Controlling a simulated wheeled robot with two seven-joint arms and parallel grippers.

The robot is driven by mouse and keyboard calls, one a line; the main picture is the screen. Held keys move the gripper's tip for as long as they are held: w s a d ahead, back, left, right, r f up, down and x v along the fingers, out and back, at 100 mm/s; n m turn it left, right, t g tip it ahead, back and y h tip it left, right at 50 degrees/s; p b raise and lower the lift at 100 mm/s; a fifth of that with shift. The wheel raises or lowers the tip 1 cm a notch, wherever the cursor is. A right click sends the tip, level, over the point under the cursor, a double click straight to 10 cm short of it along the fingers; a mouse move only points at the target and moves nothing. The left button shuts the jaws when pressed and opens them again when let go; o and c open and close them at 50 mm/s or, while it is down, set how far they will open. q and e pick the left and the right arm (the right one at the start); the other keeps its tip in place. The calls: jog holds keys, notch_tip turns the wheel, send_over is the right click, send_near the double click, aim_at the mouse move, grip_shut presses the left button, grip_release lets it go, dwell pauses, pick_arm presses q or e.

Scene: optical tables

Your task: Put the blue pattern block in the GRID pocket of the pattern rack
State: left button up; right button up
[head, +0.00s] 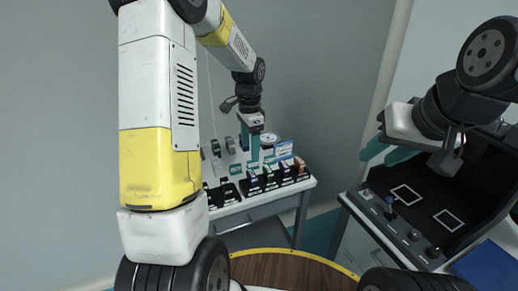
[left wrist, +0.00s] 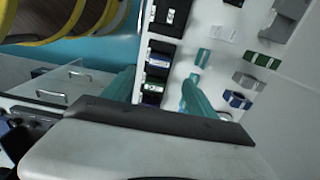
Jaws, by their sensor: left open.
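A blue block (left wrist: 237,100), likely the blue pattern block, stands on the white tabletop to the right of my left fingers in the left wrist view. A row of black holders with coloured blocks (head: 269,179) lies along the front edge; the GRID label is not readable. My right gripper (head: 384,150) is far right, its opening unclear.
A grey block (left wrist: 249,81) and a green block (left wrist: 262,60) stand in line with the blue one. Black holders (head: 223,195) lie at the table's left front. Another bench (head: 420,215) with a dark top stands at the right.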

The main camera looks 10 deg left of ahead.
pick_arm(q)
jog(key=s+r+n+t, duration=0.35)
jog(key=s+r, duration=0.55)
jog(key=r, duration=0.4)
jog(key=s+d+r+n+t+h, duration=0.1)
jog(key=s+r+n, duration=0.1)
jog(key=s, duration=0.5)
jog(key=s+d+r+n+t+h, duration=0.1)
jog(key=s+r+n, duration=0.1)
jog(key=s+n, duration=0.3)
jog(key=s, duration=0.3)
jog(key=shift+s+r+t, duration=0.15)
jog(key=shift+r+t, duration=0.15)
jog(key=shift+t, duration=0.05)
